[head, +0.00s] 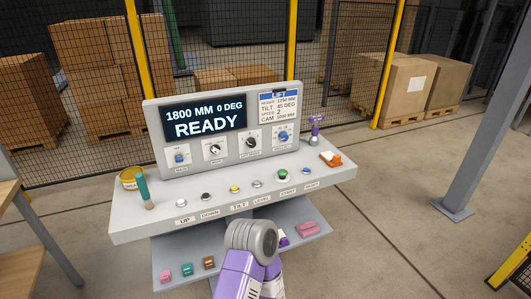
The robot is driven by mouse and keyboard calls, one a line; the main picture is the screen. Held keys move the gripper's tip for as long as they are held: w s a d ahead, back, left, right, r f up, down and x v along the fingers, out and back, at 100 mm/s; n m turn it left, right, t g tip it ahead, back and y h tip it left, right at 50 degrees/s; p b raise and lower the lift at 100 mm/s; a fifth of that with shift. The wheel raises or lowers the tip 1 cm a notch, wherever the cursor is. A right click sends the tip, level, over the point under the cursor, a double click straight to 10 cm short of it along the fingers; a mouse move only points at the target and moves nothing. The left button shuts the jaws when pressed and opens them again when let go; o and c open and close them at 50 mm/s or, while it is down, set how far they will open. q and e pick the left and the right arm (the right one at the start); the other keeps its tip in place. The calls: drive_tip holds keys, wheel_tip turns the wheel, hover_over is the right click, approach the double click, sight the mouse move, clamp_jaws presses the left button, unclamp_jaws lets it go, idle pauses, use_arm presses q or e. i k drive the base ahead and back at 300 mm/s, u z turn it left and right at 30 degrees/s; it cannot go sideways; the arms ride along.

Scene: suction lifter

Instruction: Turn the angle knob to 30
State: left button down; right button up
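The grey control console (330,178) stands in front of me. Its screen (205,119) reads 1800 MM, 0 DEG, READY. A purple and grey arm link of mine comes in from the bottom middle, in front of the console. Neither gripper's fingertips show.
The console ledge holds a row of buttons, including a green one (282,175), a yellow tape roll (129,178), a teal-handled tool (143,190), an orange-and-white item (331,158) and a purple item (317,127). Small blocks lie on the lower shelf. A mesh fence stands behind.

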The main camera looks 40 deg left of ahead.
sight(283, 135)
drive_tip(key=u, duration=0.05)
drive_tip(key=k, duration=0.1)
drive_tip(key=u, duration=1.8)
drive_tip(key=i, duration=0.5)
drive_tip(key=z, duration=0.05)
